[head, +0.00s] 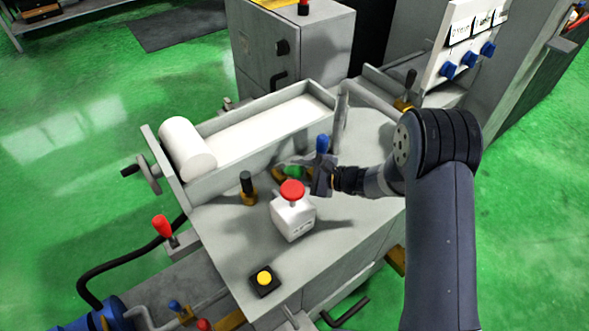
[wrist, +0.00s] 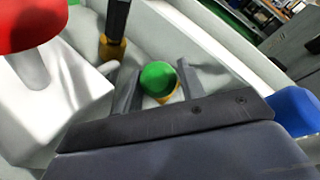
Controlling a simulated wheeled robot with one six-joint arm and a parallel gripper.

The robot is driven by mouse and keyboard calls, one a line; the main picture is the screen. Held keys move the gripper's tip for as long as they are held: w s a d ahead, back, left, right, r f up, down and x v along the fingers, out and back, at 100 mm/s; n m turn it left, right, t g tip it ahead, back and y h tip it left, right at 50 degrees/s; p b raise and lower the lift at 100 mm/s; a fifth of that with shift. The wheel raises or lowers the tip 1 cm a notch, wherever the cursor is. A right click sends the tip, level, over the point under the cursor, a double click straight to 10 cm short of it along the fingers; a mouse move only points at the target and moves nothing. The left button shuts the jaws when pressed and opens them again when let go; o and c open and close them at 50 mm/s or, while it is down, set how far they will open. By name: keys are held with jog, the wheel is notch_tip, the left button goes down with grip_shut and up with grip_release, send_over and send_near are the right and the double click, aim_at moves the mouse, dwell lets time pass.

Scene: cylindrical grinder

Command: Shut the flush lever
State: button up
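A lever with a round green knob (head: 293,172) and a brass base stands on the grey machine top; no label shows which lever is the flush lever. My gripper (head: 283,170) reaches in from the right at the green knob. In the wrist view, the green knob (wrist: 158,78) sits between the two open fingers of my gripper (wrist: 158,85), with a gap on each side. A blue-handled lever (head: 322,144) stands just behind my gripper, and a black-handled lever (head: 247,184) stands to its left. The lower part of the green lever is mostly hidden.
A white box with a red mushroom button (head: 292,190) stands close in front of my gripper. A white roller (head: 188,148) and a trough wall (head: 250,152) lie behind. A yellow button (head: 264,278) is near the front edge; a red lever (head: 162,226) is at left.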

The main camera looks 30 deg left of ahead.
jog(key=shift+a+f, duration=0.2)
jog(key=shift+a, duration=0.45)
jog(key=shift+c, duration=0.6)
grip_shut()
